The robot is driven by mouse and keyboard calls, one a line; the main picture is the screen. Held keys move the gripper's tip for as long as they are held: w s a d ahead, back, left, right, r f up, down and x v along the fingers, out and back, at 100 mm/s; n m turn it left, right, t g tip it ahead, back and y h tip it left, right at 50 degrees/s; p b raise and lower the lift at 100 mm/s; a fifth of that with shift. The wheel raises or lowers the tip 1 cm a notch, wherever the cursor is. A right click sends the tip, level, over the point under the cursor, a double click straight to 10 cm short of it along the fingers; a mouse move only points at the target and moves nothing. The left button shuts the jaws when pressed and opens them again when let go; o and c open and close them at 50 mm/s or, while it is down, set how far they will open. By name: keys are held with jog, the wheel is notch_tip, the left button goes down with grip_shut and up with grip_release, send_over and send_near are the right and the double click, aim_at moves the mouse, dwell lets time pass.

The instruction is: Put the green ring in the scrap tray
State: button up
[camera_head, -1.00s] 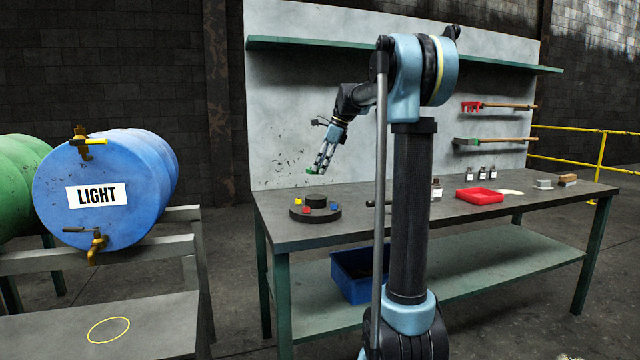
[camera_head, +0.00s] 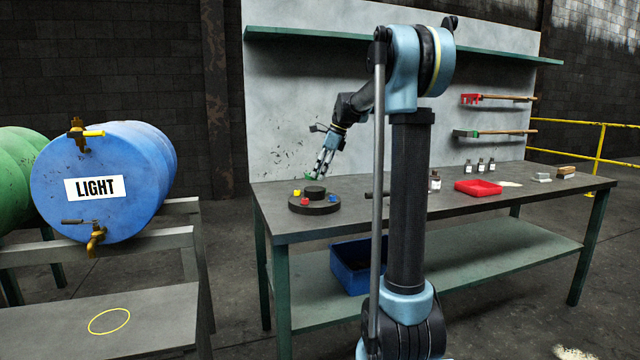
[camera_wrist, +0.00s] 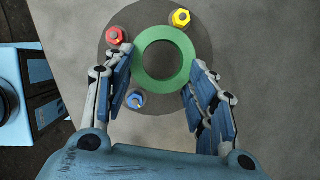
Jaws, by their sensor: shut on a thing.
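My gripper (camera_head: 317,175) is shut on the green ring (camera_head: 309,177), a little above the round dark disc (camera_head: 328,209) on the bench's left part. In the wrist view the ring (camera_wrist: 165,31) lies flat between my two fingers (camera_wrist: 161,58). A red open tray (camera_head: 478,188) stands on the bench to the right. A blue bin (camera_head: 350,277) stands on the lower shelf. No label shows which one is the scrap tray.
A red (camera_wrist: 116,36), a yellow (camera_wrist: 181,18) and a blue peg (camera_wrist: 136,99) stand around the disc's rim. Dark bottles (camera_head: 434,182) and a small grey block (camera_head: 541,178) are on the bench (camera_head: 385,212). Tools hang on the back panel.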

aim_at(321, 189)
jog(key=shift+f, duration=1.8)
jog(key=shift+f, duration=0.2)
jog(key=o, duration=1)
jog(key=shift+r, duration=0.1)
jog(key=v, duration=1.7)
jog(key=shift+a+r, duration=0.1)
jog(key=shift+r, duration=0.1)
